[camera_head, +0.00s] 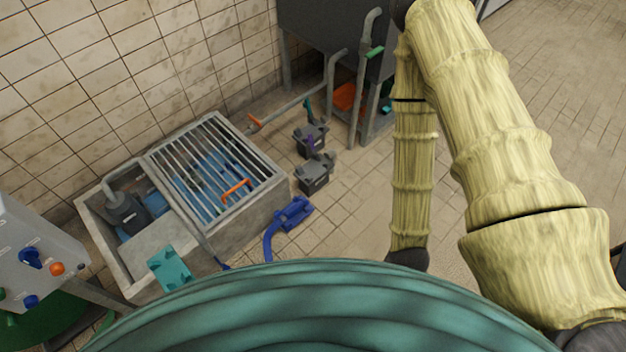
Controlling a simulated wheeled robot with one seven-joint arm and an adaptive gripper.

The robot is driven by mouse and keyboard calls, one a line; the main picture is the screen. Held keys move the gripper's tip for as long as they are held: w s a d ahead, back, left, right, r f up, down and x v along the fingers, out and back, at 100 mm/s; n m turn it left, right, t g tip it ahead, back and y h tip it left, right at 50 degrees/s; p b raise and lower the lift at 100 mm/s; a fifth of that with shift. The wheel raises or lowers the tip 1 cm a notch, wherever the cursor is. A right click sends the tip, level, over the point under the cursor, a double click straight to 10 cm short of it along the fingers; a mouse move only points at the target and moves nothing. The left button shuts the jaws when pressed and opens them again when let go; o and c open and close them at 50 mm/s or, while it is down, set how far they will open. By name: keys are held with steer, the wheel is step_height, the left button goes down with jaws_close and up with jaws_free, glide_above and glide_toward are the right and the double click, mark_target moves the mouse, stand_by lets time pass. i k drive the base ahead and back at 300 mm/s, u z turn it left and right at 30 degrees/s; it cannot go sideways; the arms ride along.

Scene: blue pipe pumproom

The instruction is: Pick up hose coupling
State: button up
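A blue fitting with a curved blue hose end (291,215) lies on the tiled floor, just right of the concrete sump. It looks most like the hose coupling, but I cannot be sure at this size. My yellow arm comes down the right side of the view. My gripper is not in view, so its distance from the fitting and what it holds cannot be seen.
The concrete sump has a metal grate (206,157) with an orange-handled piece (235,189) on it. A teal piece (169,268) lies at the sump's front. Dark grey units (314,175) stand behind the fitting. A control box (36,257) is at left. Floor at right is open.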

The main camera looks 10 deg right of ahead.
mark_target(295, 209)
steer(key=k, duration=0.5)
steer(key=u, duration=1.8)
steer(key=i, duration=1)
steer(key=z, duration=1.8)
